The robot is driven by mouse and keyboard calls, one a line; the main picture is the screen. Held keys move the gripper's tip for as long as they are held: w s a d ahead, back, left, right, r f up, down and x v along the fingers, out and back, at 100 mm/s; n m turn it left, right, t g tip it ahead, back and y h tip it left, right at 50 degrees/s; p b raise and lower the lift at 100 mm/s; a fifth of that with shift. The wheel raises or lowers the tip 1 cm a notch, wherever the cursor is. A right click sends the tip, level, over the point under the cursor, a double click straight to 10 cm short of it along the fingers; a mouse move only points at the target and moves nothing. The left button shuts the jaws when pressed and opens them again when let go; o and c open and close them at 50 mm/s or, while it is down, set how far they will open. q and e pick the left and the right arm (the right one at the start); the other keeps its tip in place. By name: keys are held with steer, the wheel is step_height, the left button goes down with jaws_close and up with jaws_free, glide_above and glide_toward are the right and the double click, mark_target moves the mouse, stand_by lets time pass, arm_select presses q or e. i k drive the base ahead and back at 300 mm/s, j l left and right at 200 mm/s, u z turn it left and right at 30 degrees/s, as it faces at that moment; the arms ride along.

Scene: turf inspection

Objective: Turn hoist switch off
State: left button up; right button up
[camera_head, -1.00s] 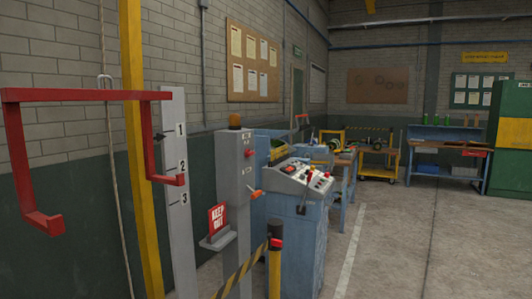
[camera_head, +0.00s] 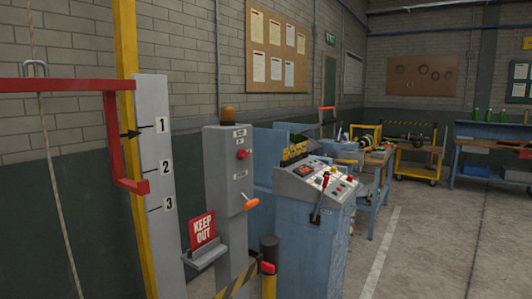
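A grey control post (camera_head: 222,172) stands left of centre with an orange beacon (camera_head: 227,115) on top. A red knob (camera_head: 243,154) sits on its upper face, with small labels I cannot read. Lower down, a lever with an orange handle (camera_head: 251,204) points down and to the right. I cannot tell from the labels which control is the hoist switch. Neither of my grippers is in view.
A red frame (camera_head: 118,135) hangs at the left by a numbered grey scale board (camera_head: 160,240). A red KEEP OUT sign (camera_head: 202,230) and a striped barrier (camera_head: 238,279) stand in front of the post. Open floor (camera_head: 440,240) lies to the right.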

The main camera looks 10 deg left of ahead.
mark_target(242, 154)
steer(key=i+l, duration=0.75)
steer(key=i+l+z, duration=0.05)
